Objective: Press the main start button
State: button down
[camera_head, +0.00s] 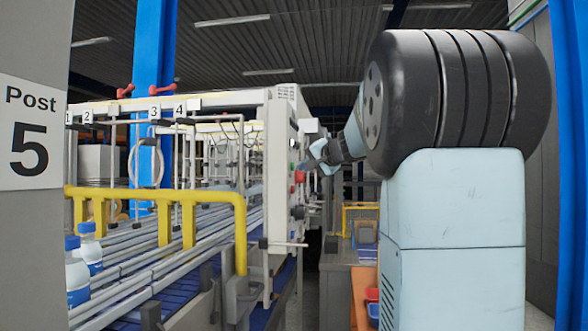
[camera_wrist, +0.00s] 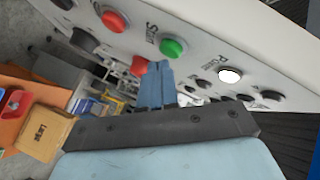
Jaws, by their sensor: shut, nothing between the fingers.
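In the wrist view, a green button (camera_wrist: 173,47) sits on the light control panel (camera_wrist: 195,28), with lettering that appears to read "Start" beside it. My gripper (camera_wrist: 158,70) is shut and empty, its blue fingers together. The fingertips appear just below and left of the green button in the picture; I see no clear contact. In the head view, my gripper (camera_head: 314,163) is at the panel's right side, near the small green button (camera_head: 292,168). The exact gap is too small to tell there.
A red button (camera_wrist: 115,20), a lit white button (camera_wrist: 230,75) labelled "Power" and several black knobs share the panel. Another red part (camera_wrist: 138,65) shows beside my fingers. A cardboard box (camera_wrist: 45,132) lies lower left. A yellow guard rail (camera_head: 240,230) and bottles (camera_head: 78,275) stand left.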

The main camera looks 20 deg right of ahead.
jog(key=shift+w+a, duration=0.3)
jog(key=shift+a, duration=0.15)
dwell(0.8)
jog(key=shift+s+d, duration=0.1)
jog(key=shift+d, duration=0.05)
jog(key=shift+s+d, duration=0.45)
jog(key=shift+d, duration=0.2)
dwell(0.4)
jog(key=s+d, duration=0.1)
jog(key=d, duration=0.1)
jog(key=s+d, duration=0.1)
jog(key=d, duration=0.1)
jog(key=shift+s, duration=0.4)
dwell(0.6)
